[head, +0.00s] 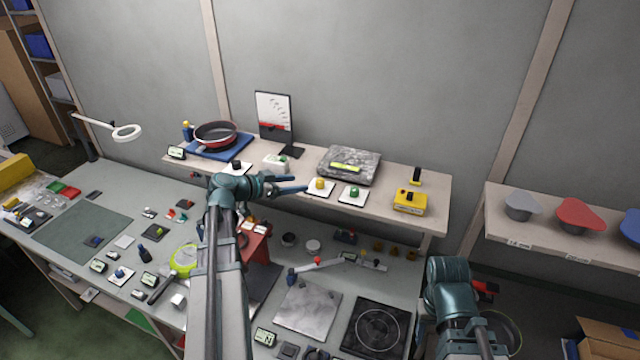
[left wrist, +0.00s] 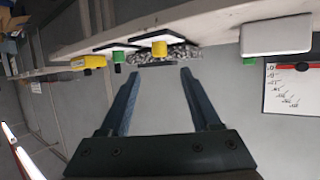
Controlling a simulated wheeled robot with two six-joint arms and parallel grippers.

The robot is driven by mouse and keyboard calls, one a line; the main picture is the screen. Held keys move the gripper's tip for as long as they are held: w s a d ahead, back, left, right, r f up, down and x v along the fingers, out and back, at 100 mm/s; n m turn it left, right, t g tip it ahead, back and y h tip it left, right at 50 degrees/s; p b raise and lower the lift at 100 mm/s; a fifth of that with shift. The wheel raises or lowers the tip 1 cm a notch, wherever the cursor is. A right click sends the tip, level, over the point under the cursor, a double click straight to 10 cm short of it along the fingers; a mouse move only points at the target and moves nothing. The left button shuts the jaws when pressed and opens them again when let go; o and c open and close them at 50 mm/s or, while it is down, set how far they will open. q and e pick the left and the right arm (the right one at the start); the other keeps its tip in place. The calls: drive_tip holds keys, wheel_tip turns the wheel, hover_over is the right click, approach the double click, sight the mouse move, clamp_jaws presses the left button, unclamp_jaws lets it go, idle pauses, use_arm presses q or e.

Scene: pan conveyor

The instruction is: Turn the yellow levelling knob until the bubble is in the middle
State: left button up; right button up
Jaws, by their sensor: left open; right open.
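The yellow knob (head: 320,184) stands on a white plate on the raised shelf. It also shows in the left wrist view (left wrist: 159,48), ahead of the fingertips and roughly between their lines. The grey speckled slab (head: 362,160) behind it carries a yellow-green level vial (head: 346,167); the bubble is too small to make out. My left gripper (head: 298,182) is open and empty, just left of the yellow knob and apart from it. Its two fingers also show in the left wrist view (left wrist: 158,72). My right arm shows at the lower right, but its fingers are hidden.
A green knob (head: 352,191) on its own white plate stands right of the yellow one. A yellow box (head: 411,202) is further right. A white box with a green button (head: 276,161), a display stand (head: 274,115) and a pan (head: 215,134) are to the left.

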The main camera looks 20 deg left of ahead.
sight(319, 181)
use_arm(q)
drive_tip(key=b+x, duration=0.3)
drive_tip(key=x, duration=0.6)
drive_tip(key=shift+w+f, duration=0.2)
drive_tip(key=shift+w, duration=0.05)
drive_tip(key=shift+w+d+f, duration=0.15)
drive_tip(key=shift+w+d, duration=0.2)
drive_tip(key=shift+w, duration=0.15)
clamp_jaws()
